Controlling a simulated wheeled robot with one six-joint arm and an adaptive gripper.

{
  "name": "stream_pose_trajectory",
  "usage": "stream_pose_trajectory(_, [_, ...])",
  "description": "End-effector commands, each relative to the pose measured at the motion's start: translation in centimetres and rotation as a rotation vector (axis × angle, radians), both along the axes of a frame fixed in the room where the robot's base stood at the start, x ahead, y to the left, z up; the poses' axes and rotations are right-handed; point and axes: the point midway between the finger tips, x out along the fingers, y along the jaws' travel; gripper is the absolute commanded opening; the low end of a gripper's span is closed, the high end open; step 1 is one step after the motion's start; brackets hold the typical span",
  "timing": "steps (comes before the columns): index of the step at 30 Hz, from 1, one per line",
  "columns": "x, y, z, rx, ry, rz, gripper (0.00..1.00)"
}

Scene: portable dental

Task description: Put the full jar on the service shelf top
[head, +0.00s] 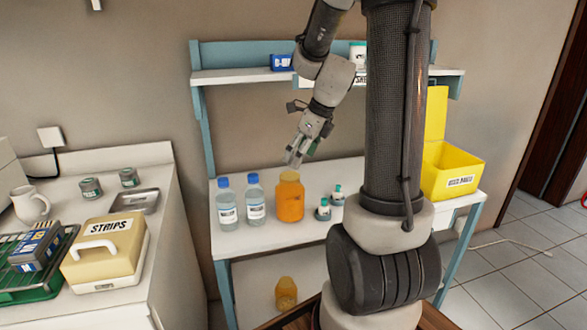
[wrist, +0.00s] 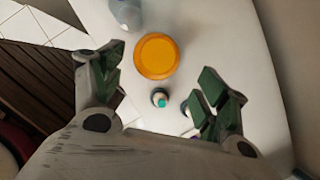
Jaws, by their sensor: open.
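An orange jar with a yellowish lid (head: 290,200) stands upright on the white bench top of the blue-framed unit. In the wrist view its round lid (wrist: 156,56) lies between my open fingers, slightly toward the far side. My gripper (head: 295,158) is just above this jar, pointing down; it also shows in the wrist view (wrist: 162,75), empty. A second orange jar (head: 286,293) stands on a lower level under the bench. How full each jar is, I cannot tell. The white upper shelf (head: 232,76) runs behind my arm.
Two blue-capped bottles (head: 241,202) stand left of the jar. Small teal-capped vials (head: 330,203) stand to its right. The upper shelf holds a blue box (head: 281,62) and a white container (head: 357,54). A yellow bin (head: 452,170) stands at the bench's right end.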

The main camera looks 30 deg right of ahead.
Motion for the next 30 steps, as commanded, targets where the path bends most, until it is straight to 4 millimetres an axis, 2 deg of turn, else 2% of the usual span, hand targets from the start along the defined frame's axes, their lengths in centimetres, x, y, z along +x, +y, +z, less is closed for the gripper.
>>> stream_pose_trajectory(3, [-0.7, -0.4, 1.9, 0.000, -0.001, 0.000, 0.75])
stream_pose_trajectory(7, [-1.2, -0.5, 3.1, -0.005, -0.003, 0.011, 0.75])
stream_pose_trajectory(11, [-2.7, 0.7, 4.6, -0.079, -0.034, 0.189, 0.75])
stream_pose_trajectory(14, [-5.4, 2.8, 6.4, -0.220, -0.092, 0.528, 0.75])
stream_pose_trajectory(18, [-10.8, 5.5, 8.7, -0.488, -0.184, 1.172, 0.75])
stream_pose_trajectory(21, [-14.5, 6.6, 9.4, -0.672, -0.231, 1.616, 0.75])
stream_pose_trajectory(24, [-17.5, 7.0, 9.6, -0.821, -0.256, 1.986, 0.75])
stream_pose_trajectory(27, [-19.4, 7.0, 9.5, -0.923, -0.264, 2.250, 0.75])
stream_pose_trajectory(30, [-20.5, 7.0, 9.4, -0.981, -0.264, 2.401, 0.75])
